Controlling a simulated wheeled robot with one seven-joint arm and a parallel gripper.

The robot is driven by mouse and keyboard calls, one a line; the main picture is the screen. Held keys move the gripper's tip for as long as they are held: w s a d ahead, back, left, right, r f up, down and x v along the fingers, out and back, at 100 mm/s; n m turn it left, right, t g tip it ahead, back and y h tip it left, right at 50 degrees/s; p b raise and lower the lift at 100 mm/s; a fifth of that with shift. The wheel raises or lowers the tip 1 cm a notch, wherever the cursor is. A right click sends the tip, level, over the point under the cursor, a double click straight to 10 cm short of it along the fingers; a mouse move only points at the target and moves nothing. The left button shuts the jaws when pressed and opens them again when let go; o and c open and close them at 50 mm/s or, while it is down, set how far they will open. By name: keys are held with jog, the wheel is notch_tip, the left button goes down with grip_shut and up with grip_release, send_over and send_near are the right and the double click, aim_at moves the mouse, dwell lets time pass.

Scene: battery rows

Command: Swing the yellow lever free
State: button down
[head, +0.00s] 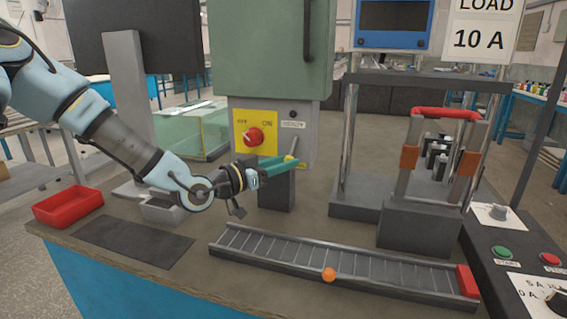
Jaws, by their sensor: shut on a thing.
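My gripper (284,163) has teal fingers and reaches in from the left, above a dark post in front of the green cabinet. It is shut on the yellow lever (289,158), of which only a small yellow part shows at the fingertips; the fingers hide the rest. A thin grey rod rises just above this spot, and I cannot tell whether it belongs to the lever.
A red knob (253,137) on a yellow OFF/ON plate is behind the gripper. A ribbed ramp (350,264) with an orange ball (329,274) lies in front. A frame with a red handle (446,113) stands right; a red tray (68,206) sits left.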

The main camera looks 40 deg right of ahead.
jog(key=shift+s+d+f+n+h+b, duration=0.15)
jog(key=shift+s+n+h+b, duration=0.2)
jog(key=shift+n+b, duration=0.2)
jog(key=shift+s+d+r+n+h+b, duration=0.1)
jog(key=shift+s+d+n+h+b, duration=0.1)
jog(key=shift+n+h+b, duration=0.25)
jog(key=c, duration=0.9)
grip_release()
jog(key=shift+o, duration=0.2)
jog(key=shift+a+f, duration=0.1)
jog(key=shift+a, duration=0.05)
